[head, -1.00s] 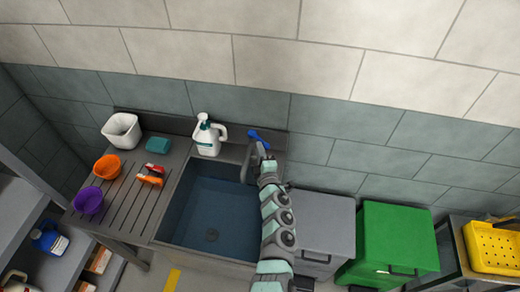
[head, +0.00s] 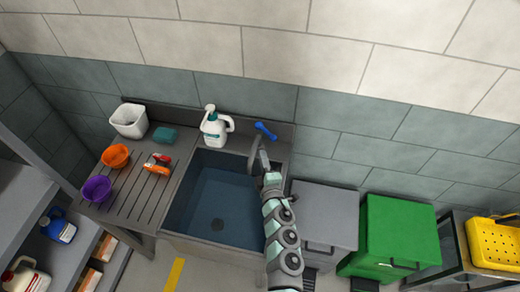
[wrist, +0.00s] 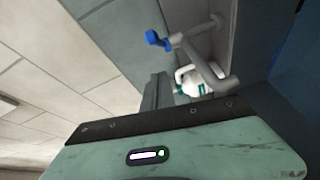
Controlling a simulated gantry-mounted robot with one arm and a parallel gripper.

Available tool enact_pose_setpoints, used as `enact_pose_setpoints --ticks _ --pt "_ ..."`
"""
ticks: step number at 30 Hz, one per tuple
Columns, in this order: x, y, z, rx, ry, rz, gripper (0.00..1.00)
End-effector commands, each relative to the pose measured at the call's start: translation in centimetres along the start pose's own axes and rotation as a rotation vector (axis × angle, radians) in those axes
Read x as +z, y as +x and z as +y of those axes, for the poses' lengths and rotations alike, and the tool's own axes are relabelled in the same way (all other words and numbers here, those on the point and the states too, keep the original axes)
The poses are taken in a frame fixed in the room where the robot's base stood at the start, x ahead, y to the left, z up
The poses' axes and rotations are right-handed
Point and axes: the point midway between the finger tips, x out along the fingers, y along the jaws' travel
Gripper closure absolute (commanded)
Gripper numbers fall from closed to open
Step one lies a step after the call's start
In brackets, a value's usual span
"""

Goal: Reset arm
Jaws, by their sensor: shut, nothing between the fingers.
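My arm reaches up from the bottom of the head view along the right side of the sink. My gripper (head: 264,160) is at its end, shut and empty, beside the grey tap (head: 255,147) with its blue lever (head: 265,131). I cannot tell from the head view whether it touches the tap. In the wrist view, the green body of my gripper fills the bottom. Beyond it show the tap (wrist: 207,65), the blue lever (wrist: 157,40) and part of a white jug (wrist: 190,82).
The sink basin (head: 218,205) is empty. Left of it, the ribbed drainboard (head: 130,200) bears orange and purple bowls, a white tub, a teal block and an orange-red item. A white pump jug (head: 215,130) stands behind the sink. Grey (head: 325,210) and green (head: 400,235) bins stand right.

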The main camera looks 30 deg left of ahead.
Motion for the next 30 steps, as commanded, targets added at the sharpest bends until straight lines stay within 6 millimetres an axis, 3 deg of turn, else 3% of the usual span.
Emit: enact_pose_setpoints --ticks 7,17,22,26,30 --pt "0.2 -2.8 0.0 0.0 -0.001 0.004 1.0" --pt "0.2 -3.5 0.1 0.0 0.004 0.004 1.0" --pt "-1.4 -5.2 1.0 0.034 0.116 0.064 1.0" --pt "-4.7 -9.3 5.2 0.166 0.357 0.198 1.0" --pt "-6.8 -16.1 13.6 0.434 0.611 0.358 1.0"
